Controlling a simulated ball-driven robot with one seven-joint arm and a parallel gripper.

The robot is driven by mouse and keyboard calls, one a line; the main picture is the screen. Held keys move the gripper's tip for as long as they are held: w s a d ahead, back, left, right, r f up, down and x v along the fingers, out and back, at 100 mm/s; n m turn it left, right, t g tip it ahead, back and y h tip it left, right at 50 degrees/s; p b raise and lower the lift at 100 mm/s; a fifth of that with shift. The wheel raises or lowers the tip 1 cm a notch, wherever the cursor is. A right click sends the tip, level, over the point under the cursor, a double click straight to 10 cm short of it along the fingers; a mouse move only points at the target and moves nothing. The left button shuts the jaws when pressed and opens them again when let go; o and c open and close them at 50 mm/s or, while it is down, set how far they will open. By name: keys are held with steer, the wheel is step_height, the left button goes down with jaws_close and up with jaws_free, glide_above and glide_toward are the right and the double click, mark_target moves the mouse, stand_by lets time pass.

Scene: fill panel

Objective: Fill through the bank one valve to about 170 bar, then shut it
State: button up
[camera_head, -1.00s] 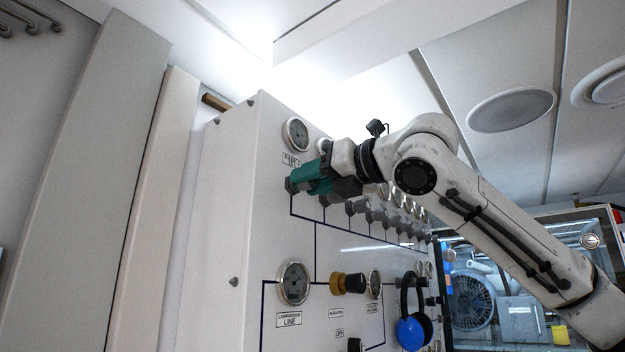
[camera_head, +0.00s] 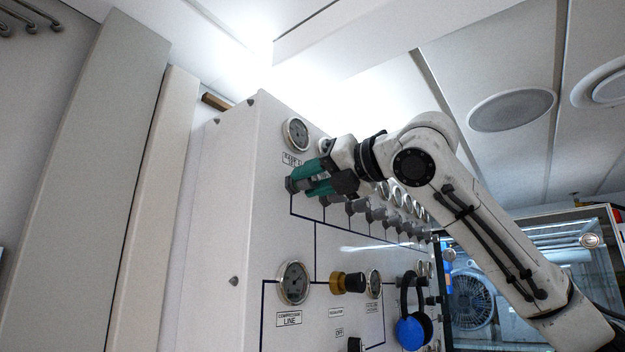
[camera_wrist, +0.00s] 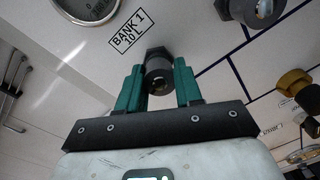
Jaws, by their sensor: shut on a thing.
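The bank one valve is a dark round knob (camera_wrist: 158,76) on the panel, below the label "BANK 1" (camera_wrist: 127,32). My gripper (camera_wrist: 159,88), with two green fingers, is shut on this knob, one finger on each side. In the head view my gripper (camera_head: 310,180) reaches the leftmost knob of the upper row and hides part of it. The bank one gauge (camera_head: 296,134) sits just above the label. It also shows in the wrist view, cut off by the top edge (camera_wrist: 88,8). Its reading is too small to tell.
More grey valve knobs (camera_head: 377,215) and gauges run to the right along the panel (camera_head: 262,230). Below are the compressor line gauge (camera_head: 293,282), a brass and black regulator knob (camera_head: 348,283) and blue ear defenders (camera_head: 411,331) hanging on the panel.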

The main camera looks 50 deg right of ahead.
steer(key=m, duration=0.5)
steer(key=shift+m, duration=0.3)
steer(key=m, duration=0.5)
steer(key=shift+y, duration=0.4)
steer(key=m, duration=0.5)
steer(key=shift+m+y+b, duration=0.3)
steer(key=shift+m+b, duration=0.15)
steer(key=shift+m, duration=1.75)
steer(key=o, duration=1)
steer(key=shift+o, duration=0.2)
steer(key=shift+s, duration=0.1)
steer(key=s+b, duration=0.3)
steer(key=s, duration=0.7)
steer(key=shift+s+d+r+b, duration=0.2)
steer(key=shift+s+d+b, duration=0.1)
steer(key=shift+d+b, duration=0.1)
